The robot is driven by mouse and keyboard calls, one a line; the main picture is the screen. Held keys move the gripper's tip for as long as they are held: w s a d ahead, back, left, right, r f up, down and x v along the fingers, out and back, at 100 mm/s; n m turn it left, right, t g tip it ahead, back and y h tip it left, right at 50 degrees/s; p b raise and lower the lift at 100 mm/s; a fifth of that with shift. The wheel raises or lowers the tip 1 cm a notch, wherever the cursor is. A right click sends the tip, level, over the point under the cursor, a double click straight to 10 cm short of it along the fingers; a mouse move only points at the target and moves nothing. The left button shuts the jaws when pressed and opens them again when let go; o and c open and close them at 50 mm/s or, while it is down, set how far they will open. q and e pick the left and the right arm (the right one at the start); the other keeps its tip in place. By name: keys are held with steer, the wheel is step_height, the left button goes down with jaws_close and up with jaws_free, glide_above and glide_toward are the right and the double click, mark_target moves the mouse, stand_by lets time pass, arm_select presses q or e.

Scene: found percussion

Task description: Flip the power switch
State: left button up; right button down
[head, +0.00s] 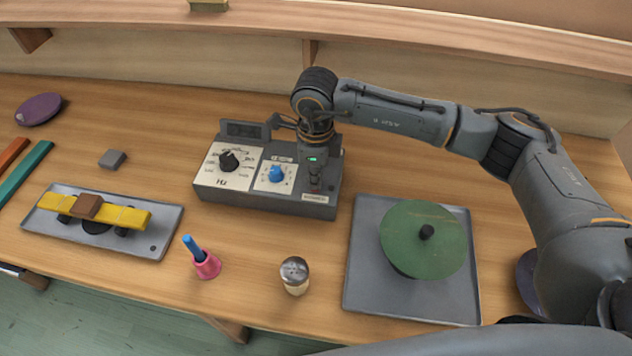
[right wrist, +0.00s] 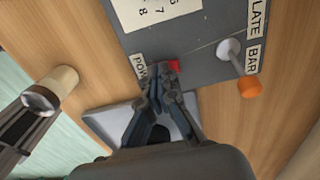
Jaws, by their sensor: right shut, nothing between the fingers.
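The grey control box (head: 208,192) stands mid-table in the head view, with a black knob (head: 229,160) and a blue knob (head: 276,174). My right gripper (head: 314,188) points down over the box's right front part, shut and empty. In the right wrist view the shut fingertips (right wrist: 160,74) are right at the red power switch (right wrist: 173,65), beside a partly covered label starting "POW". The fingers cover part of the switch; I cannot tell whether they touch it or which way it is set. My left gripper is not in the head view.
A lever with an orange knob (right wrist: 250,87) stands near the switch. A tray (head: 362,290) with a green disc (head: 425,265) lies right of the box. A shaker (head: 295,275) and pink cup (head: 207,266) stand in front; a tray with a yellow bar (head: 125,217) lies left.

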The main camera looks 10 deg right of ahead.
steer(key=shift+w+r+p, duration=0.1)
steer(key=shift+r+p, duration=0.3)
steer(key=shift+r, duration=0.45)
steer(key=shift+r+p, duration=0.9)
steer(key=shift+r, duration=1.7)
